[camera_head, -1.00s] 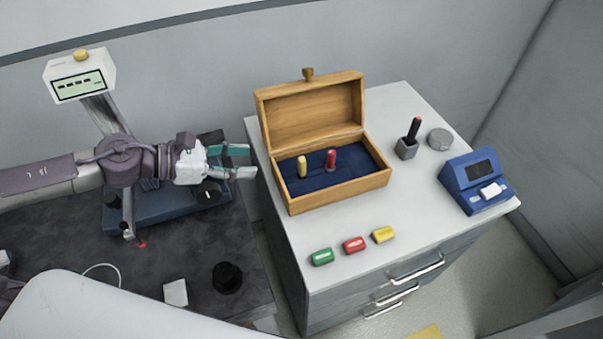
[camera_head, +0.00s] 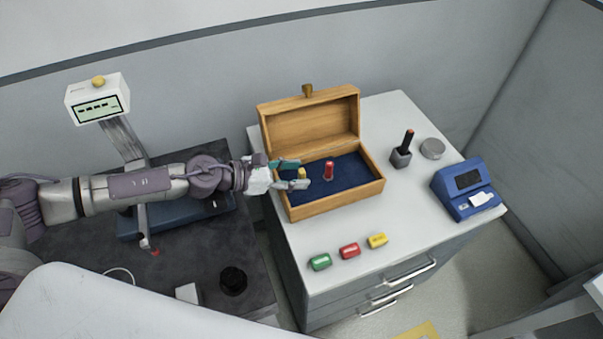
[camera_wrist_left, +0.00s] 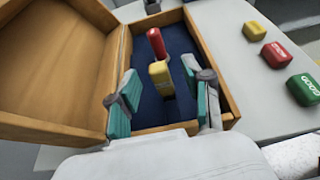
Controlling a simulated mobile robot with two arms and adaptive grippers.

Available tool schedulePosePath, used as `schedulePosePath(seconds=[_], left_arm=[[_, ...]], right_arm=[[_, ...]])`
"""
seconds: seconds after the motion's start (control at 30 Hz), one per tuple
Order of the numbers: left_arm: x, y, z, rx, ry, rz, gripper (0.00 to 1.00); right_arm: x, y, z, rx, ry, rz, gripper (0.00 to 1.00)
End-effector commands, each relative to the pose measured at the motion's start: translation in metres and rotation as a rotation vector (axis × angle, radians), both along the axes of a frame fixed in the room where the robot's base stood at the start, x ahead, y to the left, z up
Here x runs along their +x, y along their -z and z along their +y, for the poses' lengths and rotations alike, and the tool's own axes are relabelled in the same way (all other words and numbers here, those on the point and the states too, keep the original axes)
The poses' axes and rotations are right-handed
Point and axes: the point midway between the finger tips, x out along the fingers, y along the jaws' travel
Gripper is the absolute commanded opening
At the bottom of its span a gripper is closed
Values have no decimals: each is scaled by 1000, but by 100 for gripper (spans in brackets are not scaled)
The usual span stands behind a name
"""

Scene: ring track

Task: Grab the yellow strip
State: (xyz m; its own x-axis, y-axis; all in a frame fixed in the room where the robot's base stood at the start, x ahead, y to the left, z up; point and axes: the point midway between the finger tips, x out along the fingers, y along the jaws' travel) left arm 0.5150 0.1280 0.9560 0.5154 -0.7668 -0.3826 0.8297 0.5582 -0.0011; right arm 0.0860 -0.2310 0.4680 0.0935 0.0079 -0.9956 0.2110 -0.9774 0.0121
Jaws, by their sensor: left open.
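The yellow strip (camera_head: 302,173) stands upright in the blue-lined wooden box, at its left side. It also shows in the left wrist view (camera_wrist_left: 160,76). My left gripper (camera_head: 296,173) is open at the left part of the box, its fingers on either side of the yellow strip. In the left wrist view the gripper (camera_wrist_left: 163,100) has a teal pad on each side, with the strip between and slightly beyond them and gaps on both sides. A red strip (camera_head: 328,171) stands upright to the right of the yellow one. My right gripper is not in view.
The open wooden box (camera_head: 336,207) sits on a white cabinet with its lid raised behind. Green (camera_head: 320,262), red (camera_head: 349,251) and yellow (camera_head: 377,240) blocks lie in front. A dark holder (camera_head: 401,157), a grey disc (camera_head: 432,149) and a blue device (camera_head: 467,189) stand right.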

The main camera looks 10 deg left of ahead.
Motion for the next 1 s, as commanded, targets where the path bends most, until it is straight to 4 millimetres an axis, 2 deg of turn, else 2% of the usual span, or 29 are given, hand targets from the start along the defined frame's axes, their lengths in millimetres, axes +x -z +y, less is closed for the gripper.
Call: schedulePosePath(seconds=[0.13,0.4,0.47,0.7,1.0], left_arm=[[9,5,-13,0,-1,-2,50],[11,8,-15,0,-2,-1,50],[11,8,-15,0,-2,-1,42],[11,8,-15,0,-2,-1,2],[11,7,-15,0,-2,-1,0]], right_arm=[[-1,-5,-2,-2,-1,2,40],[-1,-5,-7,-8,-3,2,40],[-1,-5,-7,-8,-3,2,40],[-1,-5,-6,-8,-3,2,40],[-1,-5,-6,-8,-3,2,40]])
